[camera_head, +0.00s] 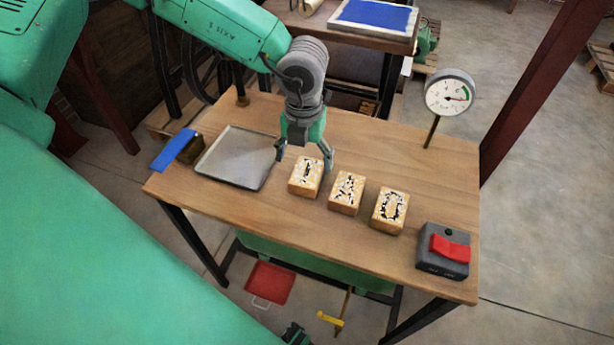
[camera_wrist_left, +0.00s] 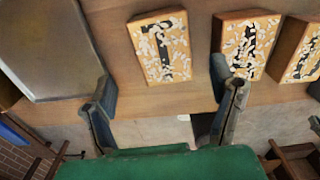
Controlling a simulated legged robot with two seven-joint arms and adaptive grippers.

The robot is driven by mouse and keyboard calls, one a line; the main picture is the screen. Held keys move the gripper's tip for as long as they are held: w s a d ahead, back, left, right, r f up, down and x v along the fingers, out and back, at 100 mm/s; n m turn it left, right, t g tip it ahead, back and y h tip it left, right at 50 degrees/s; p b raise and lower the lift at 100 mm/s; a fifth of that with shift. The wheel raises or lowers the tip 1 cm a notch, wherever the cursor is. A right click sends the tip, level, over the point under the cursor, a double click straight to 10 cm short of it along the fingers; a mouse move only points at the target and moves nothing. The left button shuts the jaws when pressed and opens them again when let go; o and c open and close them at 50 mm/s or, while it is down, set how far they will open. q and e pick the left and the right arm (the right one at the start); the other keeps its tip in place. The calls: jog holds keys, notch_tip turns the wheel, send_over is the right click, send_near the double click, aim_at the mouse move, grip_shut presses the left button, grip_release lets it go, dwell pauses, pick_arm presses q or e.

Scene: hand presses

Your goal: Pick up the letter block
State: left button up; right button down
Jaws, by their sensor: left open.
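Three wooden letter blocks lie in a row on the wooden table: the left block (camera_head: 305,178), the middle block (camera_head: 346,194) and the right block (camera_head: 389,212). Each has a dark character under pale speckles; I cannot read them surely. My left gripper (camera_head: 304,156) is open and empty, fingers pointing down, over the left block's far side. In the left wrist view, the open left gripper (camera_wrist_left: 166,102) has the left block (camera_wrist_left: 162,47) ahead between its fingers, apart from them. The middle block (camera_wrist_left: 246,43) and right block (camera_wrist_left: 303,55) show to its right.
A grey metal tray (camera_head: 237,158) lies left of the blocks, with a blue-topped piece (camera_head: 174,149) beside it. A grey box with a red switch (camera_head: 449,249) stands at the right corner. A dial gauge (camera_head: 450,93) stands at the back. Bare tabletop lies behind the blocks.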

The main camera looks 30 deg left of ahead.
aim_at(307, 171)
pick_arm(q)
jog(key=f, duration=0.3)
jog(key=f+b, duration=0.1)
jog(key=shift+w+d+f, duration=0.3)
jog(key=shift+f, duration=0.1)
jog(key=shift+a+f, duration=0.1)
jog(key=shift+f, duration=0.15)
jog(key=c, duration=1.3)
